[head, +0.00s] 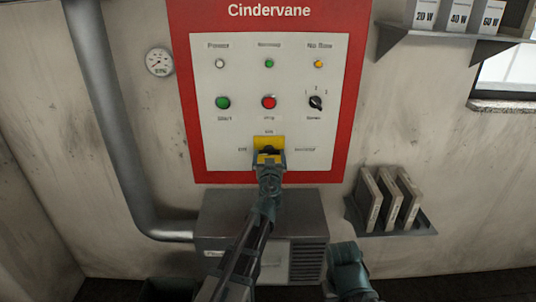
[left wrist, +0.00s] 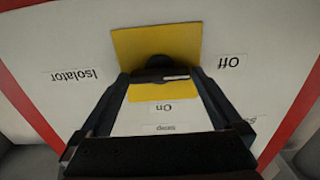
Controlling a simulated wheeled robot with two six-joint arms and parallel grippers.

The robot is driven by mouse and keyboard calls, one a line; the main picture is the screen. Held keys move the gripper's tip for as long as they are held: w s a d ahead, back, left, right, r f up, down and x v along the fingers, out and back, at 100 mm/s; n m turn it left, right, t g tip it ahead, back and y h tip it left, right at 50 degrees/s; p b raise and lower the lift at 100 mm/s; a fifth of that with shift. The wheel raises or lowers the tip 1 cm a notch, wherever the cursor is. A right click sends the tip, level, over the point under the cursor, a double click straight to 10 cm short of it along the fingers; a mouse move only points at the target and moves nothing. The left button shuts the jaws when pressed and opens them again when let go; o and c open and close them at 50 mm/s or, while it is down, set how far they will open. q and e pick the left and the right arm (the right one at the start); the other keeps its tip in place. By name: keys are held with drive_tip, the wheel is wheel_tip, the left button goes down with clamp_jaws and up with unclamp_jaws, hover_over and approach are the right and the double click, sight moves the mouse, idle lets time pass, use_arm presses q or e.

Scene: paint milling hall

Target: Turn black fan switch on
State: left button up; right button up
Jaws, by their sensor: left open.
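On the white panel is a yellow plate (head: 269,142) with a black knob, which shows as a dark rounded shape in the left wrist view (left wrist: 158,63). Labels around the plate read On, Off and Isolator. My left gripper (head: 269,158) is open in front of the plate and hides most of the knob in the head view. In the left wrist view the gripper's fingers (left wrist: 160,76) stand either side of the knob. I cannot tell whether they touch it or which way it points. A separate black selector (head: 316,103) sits higher on the panel's right.
The red-framed panel (head: 183,100) also bears a green button (head: 222,103), a red button (head: 269,102) and several lamps. A grey box (head: 215,223) juts out below it. A pipe (head: 105,110) runs at the left; a shelf (head: 400,230) with panels is at the right.

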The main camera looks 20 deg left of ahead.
use_arm(q)
drive_tip(key=shift+w, duration=0.1)
drive_tip(key=c, duration=1)
